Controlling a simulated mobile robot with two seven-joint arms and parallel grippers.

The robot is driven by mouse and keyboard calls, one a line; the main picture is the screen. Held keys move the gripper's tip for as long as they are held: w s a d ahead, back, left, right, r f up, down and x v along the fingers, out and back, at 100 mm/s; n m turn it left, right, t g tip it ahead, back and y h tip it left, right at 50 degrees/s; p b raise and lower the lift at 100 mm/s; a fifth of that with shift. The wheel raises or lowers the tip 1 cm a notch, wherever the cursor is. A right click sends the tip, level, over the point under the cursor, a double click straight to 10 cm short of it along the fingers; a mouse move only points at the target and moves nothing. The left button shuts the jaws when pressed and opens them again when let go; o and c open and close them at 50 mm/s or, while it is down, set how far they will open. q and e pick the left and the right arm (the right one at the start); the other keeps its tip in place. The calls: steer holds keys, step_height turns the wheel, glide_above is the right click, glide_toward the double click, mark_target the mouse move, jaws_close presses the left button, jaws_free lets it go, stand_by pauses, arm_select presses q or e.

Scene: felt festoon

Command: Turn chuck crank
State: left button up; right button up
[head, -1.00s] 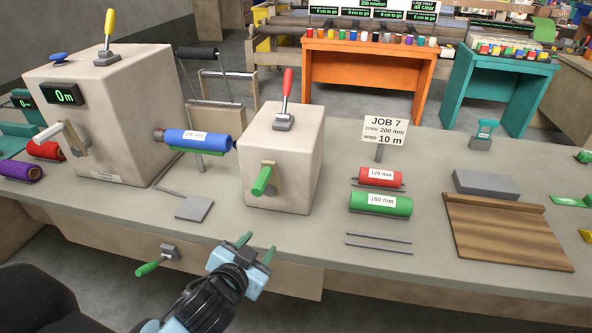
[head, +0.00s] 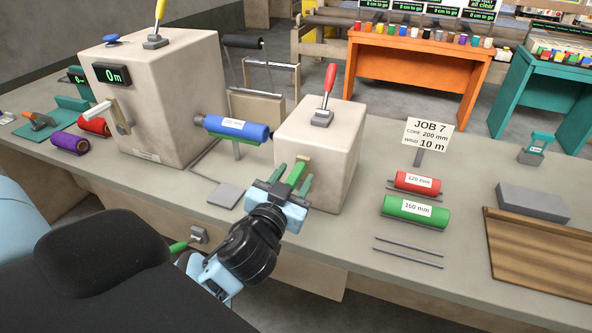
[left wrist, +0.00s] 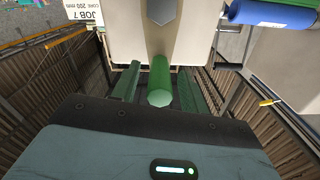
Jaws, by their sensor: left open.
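The crank with a green handle (head: 298,171) sits on the front of the right-hand beige block (head: 325,150), which has a red lever on top. My left gripper (head: 292,180) is open in front of this block, with its two green fingers on either side of the handle. In the left wrist view the green handle (left wrist: 160,80) stands between the spread fingers (left wrist: 158,88), with gaps visible on both sides. A blue roll (head: 237,128) is held at the block's left side. My right gripper is out of view.
A larger beige block (head: 150,95) with a "0 m" display stands on the left. Red (head: 418,182) and green (head: 415,211) rolls, thin rods and a JOB 7 sign (head: 428,136) are on the right.

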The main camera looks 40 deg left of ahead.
arm_select(q)
steer(key=shift+x, duration=1.2)
jaws_close()
